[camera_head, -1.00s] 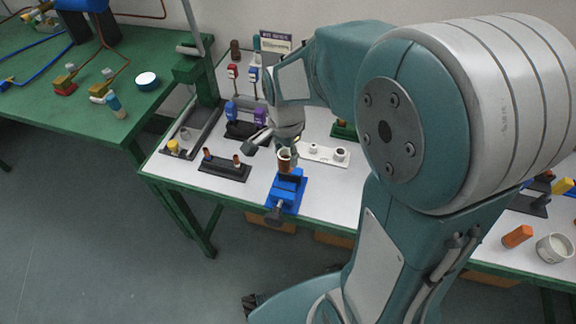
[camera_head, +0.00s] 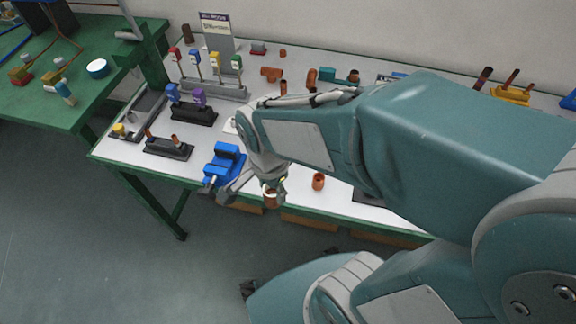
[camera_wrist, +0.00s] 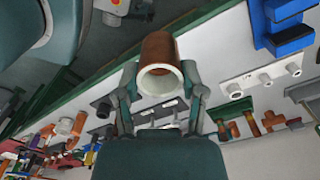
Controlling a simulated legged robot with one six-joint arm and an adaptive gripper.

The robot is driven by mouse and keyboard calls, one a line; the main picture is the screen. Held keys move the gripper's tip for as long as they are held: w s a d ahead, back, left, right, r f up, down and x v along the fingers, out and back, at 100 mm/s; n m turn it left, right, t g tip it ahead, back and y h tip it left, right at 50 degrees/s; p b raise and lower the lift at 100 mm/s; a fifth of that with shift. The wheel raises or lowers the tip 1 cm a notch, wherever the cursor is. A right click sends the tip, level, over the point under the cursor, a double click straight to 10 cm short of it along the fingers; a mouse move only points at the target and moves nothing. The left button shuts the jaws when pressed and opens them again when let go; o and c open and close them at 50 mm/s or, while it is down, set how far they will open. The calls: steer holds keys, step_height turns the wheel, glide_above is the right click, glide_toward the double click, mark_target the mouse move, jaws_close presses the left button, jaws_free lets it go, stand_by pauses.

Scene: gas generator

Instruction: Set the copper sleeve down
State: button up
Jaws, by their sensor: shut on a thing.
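My gripper (camera_head: 270,188) is shut on the copper sleeve (camera_head: 270,199), which appears over the table's front edge in the head view. In the wrist view the copper sleeve (camera_wrist: 160,62) sits between the two fingers of my gripper (camera_wrist: 160,88), with a pale ring at its near end. The sleeve looks held in the air; its height over the table is hard to tell.
A blue vise (camera_head: 225,163) stands just left of my gripper. Another copper piece (camera_head: 318,181) stands on the table to the right. A black holder with copper pins (camera_head: 168,149) lies farther left. White tabletop (camera_head: 290,182) shows between vise and copper piece.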

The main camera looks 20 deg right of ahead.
steer(key=w+d+f, duration=0.1)
steer(key=w+f, duration=0.1)
steer(key=w, duration=0.1)
steer(key=w+d+f, duration=0.2)
steer(key=w+f, duration=0.1)
steer(key=w, duration=0.1)
steer(key=w+d+f, duration=0.1)
steer(key=w+f, duration=0.2)
steer(key=w, duration=0.1)
steer(key=shift+w+d+f, duration=0.25)
steer(key=shift+d, duration=0.05)
steer(key=shift+w+f, duration=0.4)
steer(key=shift+f, duration=0.1)
steer(key=f, duration=0.1)
steer(key=d+f, duration=0.1)
steer(key=f, duration=0.1)
steer(key=shift+w+f, duration=0.15)
steer(key=shift+a, duration=0.1)
